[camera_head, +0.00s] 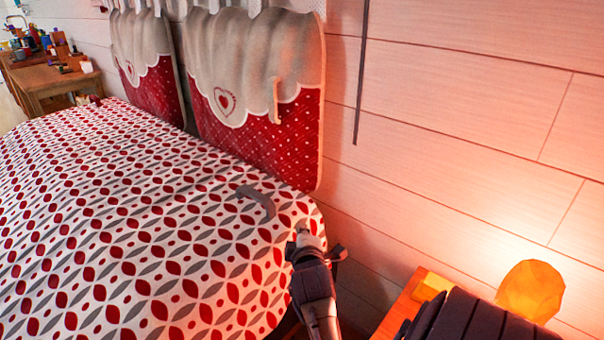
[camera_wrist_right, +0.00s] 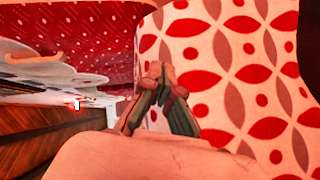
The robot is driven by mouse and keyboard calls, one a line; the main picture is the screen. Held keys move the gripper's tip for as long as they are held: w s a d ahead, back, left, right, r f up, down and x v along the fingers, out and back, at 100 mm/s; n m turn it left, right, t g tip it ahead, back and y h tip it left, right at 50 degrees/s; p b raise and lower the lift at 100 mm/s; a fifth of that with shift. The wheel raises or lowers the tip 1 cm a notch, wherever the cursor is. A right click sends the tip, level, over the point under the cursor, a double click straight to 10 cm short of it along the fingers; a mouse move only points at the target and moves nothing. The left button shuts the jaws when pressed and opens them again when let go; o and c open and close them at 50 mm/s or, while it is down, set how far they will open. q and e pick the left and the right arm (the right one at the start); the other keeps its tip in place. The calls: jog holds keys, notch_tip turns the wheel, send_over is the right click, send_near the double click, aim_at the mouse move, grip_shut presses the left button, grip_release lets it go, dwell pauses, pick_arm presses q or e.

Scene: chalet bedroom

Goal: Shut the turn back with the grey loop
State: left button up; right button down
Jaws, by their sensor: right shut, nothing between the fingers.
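A bedcover (camera_head: 110,215) with red, grey and white leaf shapes lies over the bed; I cannot tell which part of it is the turn back. A grey curved strip, seemingly the grey loop (camera_head: 258,198), shows on the cover near the head end. My right gripper (camera_head: 303,236) is at the cover's near right corner, below and right of the loop, and apart from it. In the right wrist view its fingers (camera_wrist_right: 161,72) are shut and empty in front of the patterned cover (camera_wrist_right: 225,60). The loop is not seen there. My left gripper is not in view.
Two red headboard cushions (camera_head: 265,145) with pale scalloped tops hang at the wall behind the bed. A wooden nightstand (camera_head: 405,305) with a glowing orange lamp (camera_head: 531,290) stands at right. A wooden desk (camera_head: 50,78) with small items is far left.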

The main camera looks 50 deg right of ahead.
notch_tip(320, 180, up, 10)
dwell(0.6)
